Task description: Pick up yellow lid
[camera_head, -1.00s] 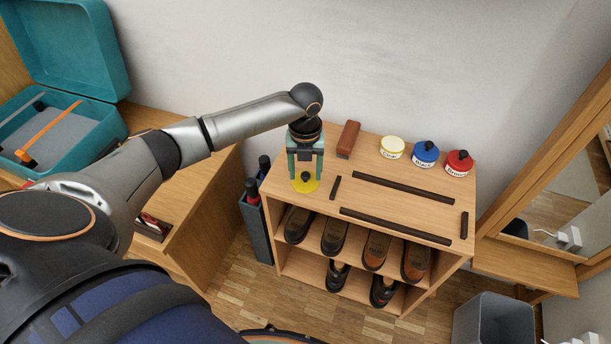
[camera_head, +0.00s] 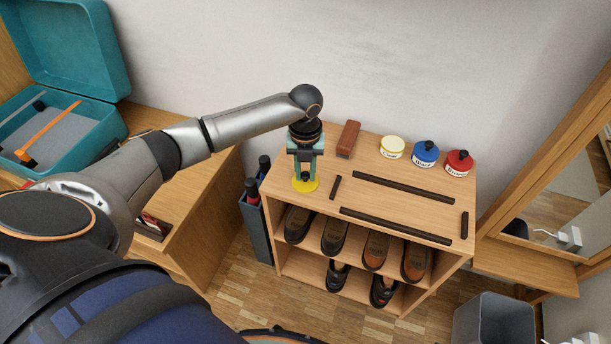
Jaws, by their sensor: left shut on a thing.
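The yellow lid (camera_head: 306,186) is a flat round disc with a dark knob, at the left front of the shoe rack's wooden top (camera_head: 400,176). My left gripper (camera_head: 305,177) points down over it, its green fingers shut on the dark knob. The lid appears to be at the level of the rack top; I cannot tell whether it touches the wood. My right gripper is not in view.
A brown brush (camera_head: 348,139) and white, blue (camera_head: 425,153) and red (camera_head: 459,163) jars stand along the back of the rack top. Dark strips (camera_head: 404,188) lie on it. Shoes (camera_head: 334,236) fill the shelves below. A mirror frame (camera_head: 550,150) stands at right.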

